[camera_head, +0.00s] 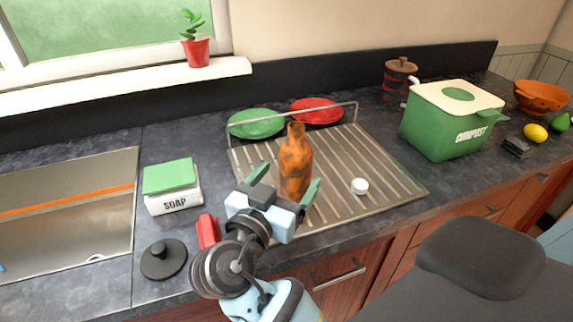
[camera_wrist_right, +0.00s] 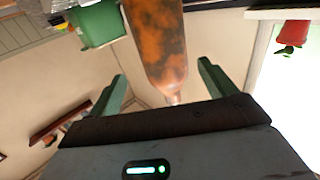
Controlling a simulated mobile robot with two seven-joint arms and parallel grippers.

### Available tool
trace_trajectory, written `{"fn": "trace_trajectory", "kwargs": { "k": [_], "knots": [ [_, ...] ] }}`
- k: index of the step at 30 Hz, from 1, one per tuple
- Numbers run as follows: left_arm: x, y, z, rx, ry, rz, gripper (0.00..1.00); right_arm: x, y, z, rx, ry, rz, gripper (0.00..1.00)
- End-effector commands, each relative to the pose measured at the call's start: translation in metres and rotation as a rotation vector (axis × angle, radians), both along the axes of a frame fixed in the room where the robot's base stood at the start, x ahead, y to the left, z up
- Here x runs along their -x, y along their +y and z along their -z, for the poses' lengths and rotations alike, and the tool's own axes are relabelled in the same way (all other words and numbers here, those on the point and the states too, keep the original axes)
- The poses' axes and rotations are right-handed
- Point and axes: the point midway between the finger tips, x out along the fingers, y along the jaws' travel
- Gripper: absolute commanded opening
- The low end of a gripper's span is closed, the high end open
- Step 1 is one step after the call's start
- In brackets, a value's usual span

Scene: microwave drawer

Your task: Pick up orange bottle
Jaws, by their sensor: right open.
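The orange bottle (camera_head: 295,165) has a mottled orange and brown surface and stands upright on the ribbed metal drying rack. My right gripper (camera_head: 287,180) is open in front of the bottle, with one green finger on the left of it and one on the right. In the right wrist view the bottle (camera_wrist_right: 157,45) shows between and beyond the two open fingers (camera_wrist_right: 165,85). I cannot tell whether either finger touches it. My left gripper is not in view.
A soap box (camera_head: 173,187), red item (camera_head: 208,231) and black lid (camera_head: 163,259) lie left. A green compost bin (camera_head: 440,125) stands right.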

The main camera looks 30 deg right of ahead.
Motion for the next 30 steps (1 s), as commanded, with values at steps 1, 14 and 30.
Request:
{"fn": "trace_trajectory", "kwargs": {
  "k": [1, 14, 30],
  "knots": [
    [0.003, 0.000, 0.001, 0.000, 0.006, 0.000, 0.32, 0.000, 0.000, 0.000, 0.000, 0.000, 0.000, 0.83],
    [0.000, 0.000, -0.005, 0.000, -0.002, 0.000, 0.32, -0.014, -0.023, -0.001, 0.000, -0.001, 0.001, 0.83],
    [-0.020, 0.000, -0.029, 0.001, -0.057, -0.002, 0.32, -0.046, -0.063, -0.004, 0.001, -0.002, -0.001, 0.83]
  ]
}}
